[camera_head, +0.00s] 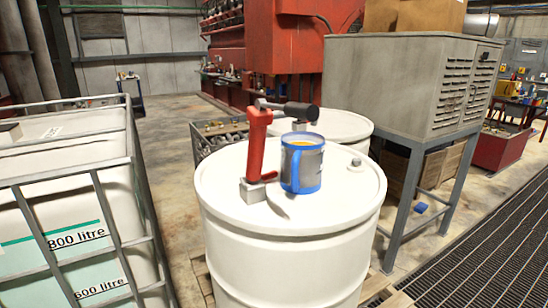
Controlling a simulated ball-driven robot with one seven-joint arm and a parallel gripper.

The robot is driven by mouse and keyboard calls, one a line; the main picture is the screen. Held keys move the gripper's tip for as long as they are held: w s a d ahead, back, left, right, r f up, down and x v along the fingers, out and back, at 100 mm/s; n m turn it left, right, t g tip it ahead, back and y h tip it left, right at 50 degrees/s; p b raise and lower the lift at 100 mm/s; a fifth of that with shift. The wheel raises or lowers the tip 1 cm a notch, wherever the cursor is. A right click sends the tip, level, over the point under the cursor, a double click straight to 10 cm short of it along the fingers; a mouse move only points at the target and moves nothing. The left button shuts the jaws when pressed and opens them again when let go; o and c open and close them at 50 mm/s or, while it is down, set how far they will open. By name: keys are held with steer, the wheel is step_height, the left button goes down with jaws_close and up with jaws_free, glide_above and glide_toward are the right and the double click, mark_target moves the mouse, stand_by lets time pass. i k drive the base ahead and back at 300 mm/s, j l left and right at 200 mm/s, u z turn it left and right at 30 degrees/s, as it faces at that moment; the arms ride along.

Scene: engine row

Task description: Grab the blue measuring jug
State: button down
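The blue measuring jug (302,163) stands upright on the lid of a white drum (290,245) in the middle of the view. It has a blue rim and base, a grey band around its body, and something yellow-orange showing inside. Its handle appears to be on the left side. A red hand pump (257,150) with a grey foot stands on the same lid, just left of the jug. Its dark spout or handle reaches over behind the jug. My gripper is not in view.
A caged white tank (65,205) stands at the left. A second white drum (345,127) is behind the first. A grey louvred cabinet (410,85) on legs is at the right, with a small blue object (420,208) below it. Open floor lies behind left.

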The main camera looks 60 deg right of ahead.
mark_target(303, 155)
steer(key=z, duration=1.05)
steer(key=j, duration=0.4)
steer(key=i+j+u, duration=0.1)
steer(key=j, duration=0.3)
steer(key=i+j, duration=0.2)
steer(key=j, duration=0.2)
steer(key=i+j, duration=0.2)
steer(key=j, duration=0.2)
steer(key=i+u, duration=0.1)
steer(key=i, duration=0.3)
